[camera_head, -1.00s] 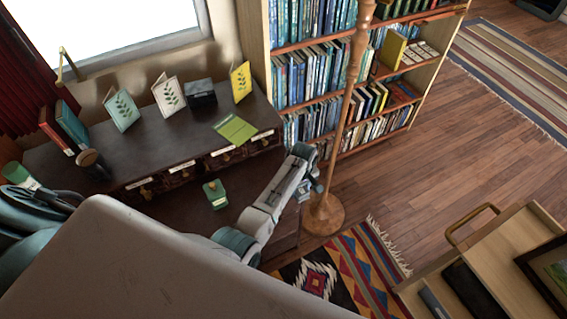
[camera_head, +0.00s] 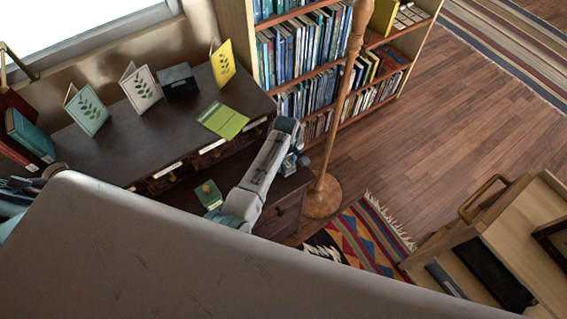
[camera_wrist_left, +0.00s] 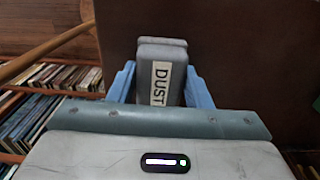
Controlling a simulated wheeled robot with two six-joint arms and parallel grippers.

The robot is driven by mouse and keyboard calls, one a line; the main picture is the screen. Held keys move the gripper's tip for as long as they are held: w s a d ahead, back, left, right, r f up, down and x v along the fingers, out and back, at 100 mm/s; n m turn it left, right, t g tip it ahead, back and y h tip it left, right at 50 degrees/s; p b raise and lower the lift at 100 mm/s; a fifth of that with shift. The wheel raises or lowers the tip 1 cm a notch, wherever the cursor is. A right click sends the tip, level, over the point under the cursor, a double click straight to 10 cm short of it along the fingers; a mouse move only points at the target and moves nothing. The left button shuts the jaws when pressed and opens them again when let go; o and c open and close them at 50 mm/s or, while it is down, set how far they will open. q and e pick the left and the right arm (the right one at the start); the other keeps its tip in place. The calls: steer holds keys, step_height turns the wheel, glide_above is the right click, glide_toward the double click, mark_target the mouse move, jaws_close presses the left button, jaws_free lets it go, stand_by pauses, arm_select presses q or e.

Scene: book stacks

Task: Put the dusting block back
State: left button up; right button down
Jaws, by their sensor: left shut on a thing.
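The dusting block (camera_wrist_left: 160,50) is a grey block with a white label reading DUST, seen in the left wrist view. My left gripper (camera_wrist_left: 160,84) is shut on it, with a blue finger on each side. In the head view my left gripper (camera_head: 294,161) hangs at the right end of the dark desk (camera_head: 130,165), close to the lamp pole. I cannot make out the block there. A dark brown surface lies behind the block in the wrist view. My right gripper is not in view.
A wooden lamp stand (camera_head: 322,198) stands just right of my left gripper. A full bookcase (camera_head: 335,80) is behind it. A wooden cart (camera_head: 500,240) is at right.

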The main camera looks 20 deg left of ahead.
mark_target(286, 163)
arm_select(q)
steer(key=shift+r, duration=0.15)
steer(key=shift+s+d, duration=0.1)
steer(key=shift+d, duration=0.05)
steer(key=o, duration=1)
steer(key=shift+f, duration=0.2)
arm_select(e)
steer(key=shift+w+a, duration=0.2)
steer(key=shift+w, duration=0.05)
arm_select(q)
steer(key=shift+r, duration=0.1)
steer(key=shift+r, duration=0.25)
step_height(286, 163, up, 12)
steer(key=shift+f+b, duration=0.1)
steer(key=shift+b, duration=0.75)
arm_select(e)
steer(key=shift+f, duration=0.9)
